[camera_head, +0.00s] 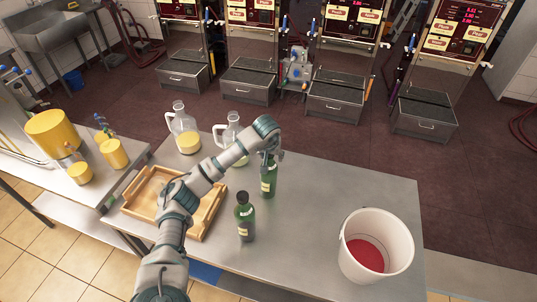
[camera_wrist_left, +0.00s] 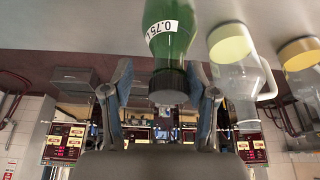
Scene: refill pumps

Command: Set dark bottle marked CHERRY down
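Two dark green bottles with black caps stand on the steel table (camera_head: 330,190). The nearer bottle (camera_head: 245,220) is upright and apart from my gripper. The farther bottle (camera_head: 268,181) is upright just below my left gripper (camera_head: 269,156), which partly hides its top. In the left wrist view this bottle (camera_wrist_left: 170,48) appears upside down with a "0.75 L" label, its cap between the spread fingers of my left gripper (camera_wrist_left: 163,92). A gap shows on the cap's left; the right finger is close to it. No CHERRY marking is readable. My right gripper is out of view.
Two clear jugs (camera_head: 184,128) with yellow contents stand at the table's back edge. A wooden tray (camera_head: 146,181) lies left, partly under my arm. A white bucket (camera_head: 347,247) with red contents stands front right. The table's right middle is clear.

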